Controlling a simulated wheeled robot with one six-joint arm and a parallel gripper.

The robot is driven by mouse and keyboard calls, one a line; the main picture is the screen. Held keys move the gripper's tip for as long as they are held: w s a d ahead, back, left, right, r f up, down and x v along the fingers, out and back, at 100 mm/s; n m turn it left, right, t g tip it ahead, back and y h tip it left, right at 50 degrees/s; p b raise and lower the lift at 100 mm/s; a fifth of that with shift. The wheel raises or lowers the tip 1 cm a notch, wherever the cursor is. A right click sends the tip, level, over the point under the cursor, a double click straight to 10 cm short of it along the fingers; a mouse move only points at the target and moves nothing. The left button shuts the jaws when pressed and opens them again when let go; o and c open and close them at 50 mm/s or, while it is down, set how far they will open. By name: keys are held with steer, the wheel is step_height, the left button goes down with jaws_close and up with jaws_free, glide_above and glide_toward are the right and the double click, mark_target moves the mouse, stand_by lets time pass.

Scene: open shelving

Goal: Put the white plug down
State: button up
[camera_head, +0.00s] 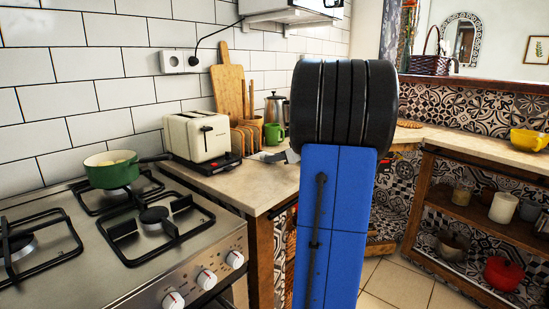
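I cannot make out a white plug in the head view. My own arm, with a blue link and a thick black joint, stands upright right of the middle and hides what lies behind it. A small pale grey piece juts out at the left edge of the arm, just above the counter's height. I cannot tell whether it is part of my gripper or something held. The gripper's fingers do not show clearly. A white wall socket (180,61) is on the tiles at the back left, with a black plug and cord in its right part.
A stove (120,255) with a green pot (110,172) is at the left. A white toaster (197,136), cutting board (229,92) and green mug (273,134) stand on the counter (262,198). At the right, a counter holds a yellow bowl (529,140); shelves beneath hold a red pot (503,273).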

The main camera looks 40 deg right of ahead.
steer(key=shift+o, duration=0.9)
steer(key=shift+r, duration=0.1)
steer(key=shift+s+r, duration=0.2)
steer(key=shift+r, duration=0.25)
steer(key=v, duration=1.1)
steer(key=shift+s+r, duration=0.1)
steer(key=shift+s, duration=0.15)
